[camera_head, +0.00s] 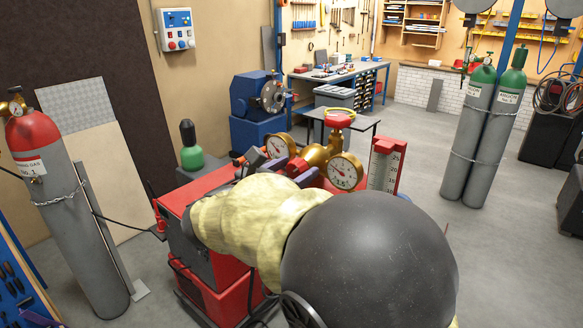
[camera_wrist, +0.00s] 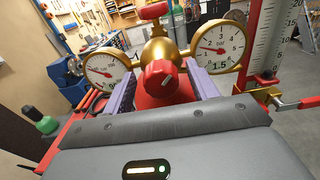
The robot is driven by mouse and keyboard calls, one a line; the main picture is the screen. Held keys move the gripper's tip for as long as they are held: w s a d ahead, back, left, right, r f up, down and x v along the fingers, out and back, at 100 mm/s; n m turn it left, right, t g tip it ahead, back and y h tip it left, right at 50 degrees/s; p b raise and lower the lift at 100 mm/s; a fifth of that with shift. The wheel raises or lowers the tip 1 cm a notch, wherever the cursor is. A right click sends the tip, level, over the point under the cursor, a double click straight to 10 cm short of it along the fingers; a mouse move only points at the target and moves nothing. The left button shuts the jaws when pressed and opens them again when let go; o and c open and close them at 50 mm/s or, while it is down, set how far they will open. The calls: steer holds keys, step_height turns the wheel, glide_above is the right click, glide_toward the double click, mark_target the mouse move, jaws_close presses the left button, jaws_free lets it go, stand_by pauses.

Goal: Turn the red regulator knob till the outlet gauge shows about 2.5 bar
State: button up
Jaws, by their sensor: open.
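The red regulator knob (camera_wrist: 160,80) faces my wrist camera in front of the brass regulator body (camera_wrist: 158,52). My gripper (camera_wrist: 162,74) is open, with one purple finger on each side of the knob; I cannot tell whether either finger touches it. The right gauge (camera_wrist: 219,46) has a low bar scale, and its readout looks like 1.5. The left gauge (camera_wrist: 104,70) has a small readout too blurred to read surely.
A red-capped valve (camera_head: 339,119) tops the regulator. A red-framed scale (camera_head: 384,165) stands close on its right. The red machine (camera_head: 200,190) is below. A grey cylinder with a red top (camera_head: 75,220) stands left; two green-topped cylinders (camera_head: 485,130) stand right.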

steer(key=c, duration=1)
steer(key=shift+f+m+b, duration=0.15)
steer(key=shift+m+b, duration=0.25)
steer(key=shift+b, duration=0.3)
steer(key=m+b, duration=0.3)
steer(key=b, duration=0.1)
steer(key=shift+d+f+b, duration=0.1)
steer(key=shift+b, duration=0.2)
steer(key=m+b, duration=0.2)
steer(key=shift+r+b, duration=0.2)
steer(key=shift+b, duration=0.15)
steer(key=o, duration=1)
steer(key=shift+s, duration=0.1)
